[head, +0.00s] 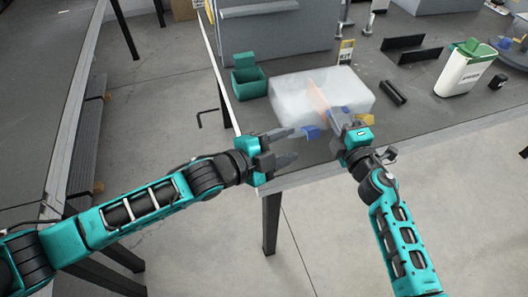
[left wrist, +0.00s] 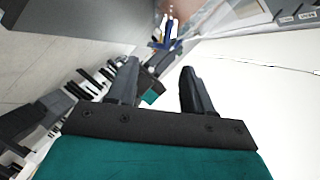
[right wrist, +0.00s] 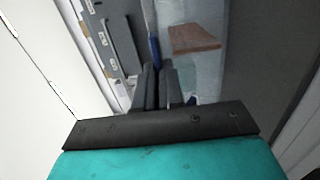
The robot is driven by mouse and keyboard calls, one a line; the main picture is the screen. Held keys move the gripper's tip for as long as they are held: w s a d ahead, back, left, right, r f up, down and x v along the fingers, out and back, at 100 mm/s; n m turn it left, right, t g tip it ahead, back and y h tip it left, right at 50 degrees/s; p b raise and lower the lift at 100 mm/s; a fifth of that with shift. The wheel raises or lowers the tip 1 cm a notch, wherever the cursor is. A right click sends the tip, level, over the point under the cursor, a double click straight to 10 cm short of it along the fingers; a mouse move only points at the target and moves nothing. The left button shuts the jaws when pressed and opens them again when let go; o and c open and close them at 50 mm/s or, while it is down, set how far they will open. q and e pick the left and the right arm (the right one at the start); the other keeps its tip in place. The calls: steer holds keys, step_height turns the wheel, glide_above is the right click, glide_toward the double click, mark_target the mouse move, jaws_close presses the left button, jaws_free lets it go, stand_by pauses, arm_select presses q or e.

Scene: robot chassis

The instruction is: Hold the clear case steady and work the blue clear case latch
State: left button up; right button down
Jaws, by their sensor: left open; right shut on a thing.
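The clear case (head: 290,97) is a translucent box near the table's front corner, with a flat orange-brown piece (head: 318,97) showing in it. A blue latch (head: 312,131) shows at its front, close to the tips of my left gripper (head: 304,138). My left gripper is open and empty, its fingers apart in the left wrist view (left wrist: 160,67). My right gripper (head: 338,113) is at the case's front right, its fingers close together, shut on the case's edge as far as I can tell. In the right wrist view, a blue strip (right wrist: 154,47) shows beside the fingertips (right wrist: 159,66); the exact contact is hidden.
A green bin (head: 248,78) stands left of the case near the table's left edge. A dark cylinder (head: 393,93), a black bracket (head: 410,50) and a white container with a green lid (head: 463,70) are to the right. A yellow part (head: 365,119) is beside my right gripper.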

mark_target(313, 135)
arm_select(q)
steer(key=x, duration=0.7)
steer(key=shift+r, duration=0.15)
steer(key=shift+w+a+r+n, duration=0.2)
steer(key=shift+r+n, duration=0.1)
steer(key=shift+n, duration=0.1)
steer(key=shift+w+a+r+n+g, duration=0.1)
steer(key=shift+w+r+n+g, duration=0.15)
steer(key=shift+n+g, duration=0.3)
steer(key=shift+w+a+r+n+g, duration=0.1)
steer(key=shift+r+n+g, duration=0.2)
steer(key=shift+n, duration=0.35)
steer(key=shift+s+f, duration=0.1)
steer(key=shift+f, duration=0.05)
steer(key=shift+s+d+f, duration=0.1)
steer(key=shift+f, duration=0.05)
steer(key=m+t, duration=0.1)
steer(key=s+f+m, duration=0.1)
steer(key=shift+d+f+m+t, duration=0.15)
steer(key=shift+f+m+t, duration=0.05)
steer(key=shift+m+t, duration=0.2)
steer(key=v, duration=1.2)
steer(key=shift+c, duration=0.4)
